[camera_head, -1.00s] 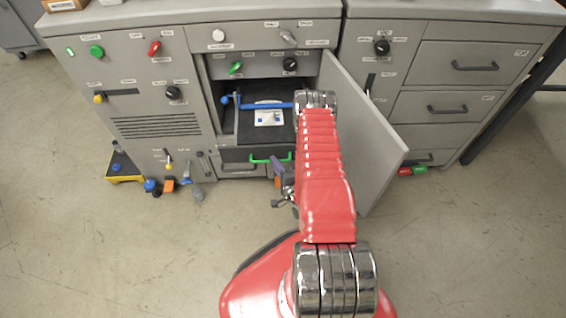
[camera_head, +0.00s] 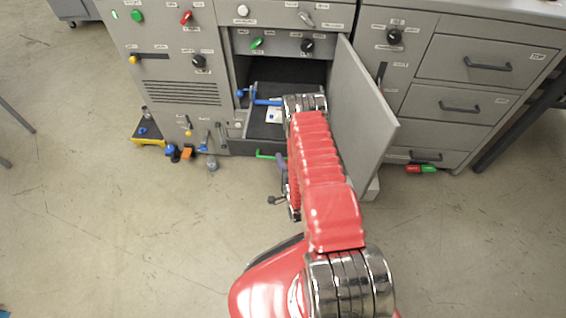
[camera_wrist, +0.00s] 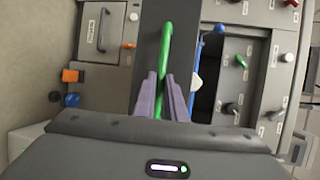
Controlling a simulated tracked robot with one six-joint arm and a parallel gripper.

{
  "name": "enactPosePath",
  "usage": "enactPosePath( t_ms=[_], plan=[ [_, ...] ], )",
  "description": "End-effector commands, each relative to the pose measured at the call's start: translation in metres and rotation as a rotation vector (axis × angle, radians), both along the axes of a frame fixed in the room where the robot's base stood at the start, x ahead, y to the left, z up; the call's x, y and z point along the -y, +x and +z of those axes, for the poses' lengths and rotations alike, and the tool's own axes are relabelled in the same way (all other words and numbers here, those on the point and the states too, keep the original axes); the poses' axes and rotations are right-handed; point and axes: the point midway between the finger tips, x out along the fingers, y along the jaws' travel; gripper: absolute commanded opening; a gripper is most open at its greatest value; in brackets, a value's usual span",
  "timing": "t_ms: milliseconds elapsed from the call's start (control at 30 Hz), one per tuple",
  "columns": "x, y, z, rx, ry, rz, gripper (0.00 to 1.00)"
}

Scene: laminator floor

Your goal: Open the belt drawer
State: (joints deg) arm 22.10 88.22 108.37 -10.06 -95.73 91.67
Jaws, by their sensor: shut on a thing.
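The belt drawer (camera_head: 240,144) is a dark tray low in the open cabinet bay and stands out past the cabinet front. A blue lever (camera_head: 264,102) and a white plate (camera_head: 273,116) show in the bay above it. Its green bar handle (camera_head: 265,154) is on the drawer's front and also shows in the wrist view (camera_wrist: 166,40). My gripper (camera_wrist: 163,84) has purple fingers shut around the green handle. My red arm hides the drawer's right part in the head view.
An open grey door (camera_head: 362,120) stands close on the right of my arm. Small tools and a yellow-based block (camera_head: 148,134) are at the cabinet's left foot. The floor (camera_head: 130,240) in front is largely clear.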

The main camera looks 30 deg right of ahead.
Motion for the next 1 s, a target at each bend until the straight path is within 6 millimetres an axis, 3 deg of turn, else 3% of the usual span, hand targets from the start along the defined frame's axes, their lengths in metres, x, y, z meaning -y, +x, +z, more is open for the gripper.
enactPosePath(
  t_ms=[33,500,533,767,1000],
  plan=[
    [-0.0077,-0.0003,-0.0042,-0.012,0.006,0.016,0.0],
    [-0.0096,0.0008,-0.0043,-0.012,0.006,0.015,0.0],
    [-0.0097,0.0008,-0.0043,-0.012,0.006,0.015,0.13],
    [-0.0086,0.0019,-0.0025,-0.007,0.004,0.012,0.29],
    [-0.0076,0.0023,-0.0013,-0.005,0.002,0.01,0.29]
  ],
)
